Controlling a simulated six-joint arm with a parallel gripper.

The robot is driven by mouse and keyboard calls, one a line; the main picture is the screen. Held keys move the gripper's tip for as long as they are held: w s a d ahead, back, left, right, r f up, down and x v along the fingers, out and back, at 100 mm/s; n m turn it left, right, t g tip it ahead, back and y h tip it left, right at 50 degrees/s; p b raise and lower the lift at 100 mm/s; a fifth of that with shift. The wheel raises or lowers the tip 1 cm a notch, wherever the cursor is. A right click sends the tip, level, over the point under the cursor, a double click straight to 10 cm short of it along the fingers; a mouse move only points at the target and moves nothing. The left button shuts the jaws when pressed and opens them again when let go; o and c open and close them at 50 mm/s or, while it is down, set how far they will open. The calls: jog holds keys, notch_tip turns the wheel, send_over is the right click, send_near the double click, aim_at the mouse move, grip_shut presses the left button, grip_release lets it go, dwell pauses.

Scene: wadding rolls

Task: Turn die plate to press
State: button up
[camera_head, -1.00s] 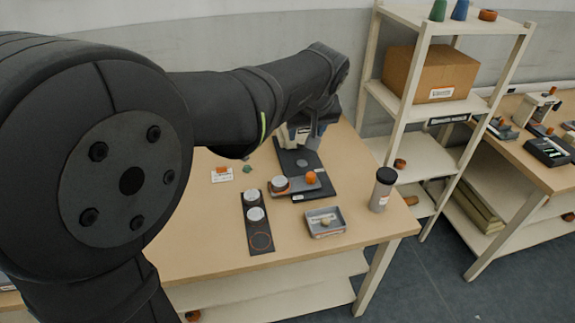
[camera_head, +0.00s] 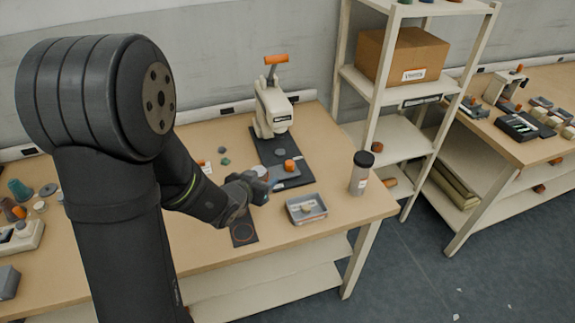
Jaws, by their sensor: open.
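The cream press (camera_head: 272,108) with an orange-gripped lever (camera_head: 276,60) stands at the back of its black base (camera_head: 262,140). The grey die plate (camera_head: 281,174) lies on the front part of that base, with an orange knob (camera_head: 290,165) at its right. The plate's left side is partly hidden by my gripper (camera_head: 265,180). My gripper is open, its pale fingertips just left of and in front of the plate. I cannot tell whether they touch it.
A grey tray (camera_head: 306,209) and a dark-capped jar (camera_head: 361,173) stand to the right. Small pieces (camera_head: 224,161) lie left of the base. A shelf (camera_head: 400,141) stands behind right.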

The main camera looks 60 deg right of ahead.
aim_at(289, 164)
jog(key=shift+h, duration=0.3)
jog(key=x, duration=1.1)
jog(key=s+x, duration=0.1)
jog(key=x, duration=0.4)
jog(key=shift+d+f, duration=0.1)
jog(key=shift+f, duration=0.2)
grip_shut()
